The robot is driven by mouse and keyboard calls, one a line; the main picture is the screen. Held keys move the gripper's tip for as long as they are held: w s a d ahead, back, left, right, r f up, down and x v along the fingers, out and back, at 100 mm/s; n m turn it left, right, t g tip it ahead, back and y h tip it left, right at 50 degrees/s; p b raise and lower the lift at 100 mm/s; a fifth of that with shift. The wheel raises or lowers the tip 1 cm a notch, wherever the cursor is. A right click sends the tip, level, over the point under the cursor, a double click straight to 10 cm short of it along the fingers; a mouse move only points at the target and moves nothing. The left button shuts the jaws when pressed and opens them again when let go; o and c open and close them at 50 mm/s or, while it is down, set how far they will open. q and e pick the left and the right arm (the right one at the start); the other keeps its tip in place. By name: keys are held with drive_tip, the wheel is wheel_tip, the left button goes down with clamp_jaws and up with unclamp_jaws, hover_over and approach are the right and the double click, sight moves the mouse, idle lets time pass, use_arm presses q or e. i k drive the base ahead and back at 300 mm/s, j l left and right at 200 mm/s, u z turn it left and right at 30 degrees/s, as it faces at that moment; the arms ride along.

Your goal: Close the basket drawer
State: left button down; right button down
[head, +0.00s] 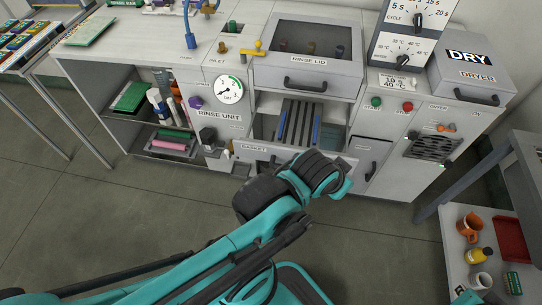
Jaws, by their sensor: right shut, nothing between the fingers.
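The basket drawer (252,148) is in the rinse unit in the middle of the head view, under the rinse lid. It stands pulled out, with its front panel forward of the cabinet and dark slats with blue strips (298,122) showing inside.
The rinse lid (308,62) above is closed. Right of the drawer are a cabinet door (370,158) and the dryer (470,72). An open shelf with bottles is at left. A side table (450,222) with a mug stands at lower right. The floor in front is clear.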

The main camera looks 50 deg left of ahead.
sight(298, 130)
drive_tip(key=u, duration=1.5)
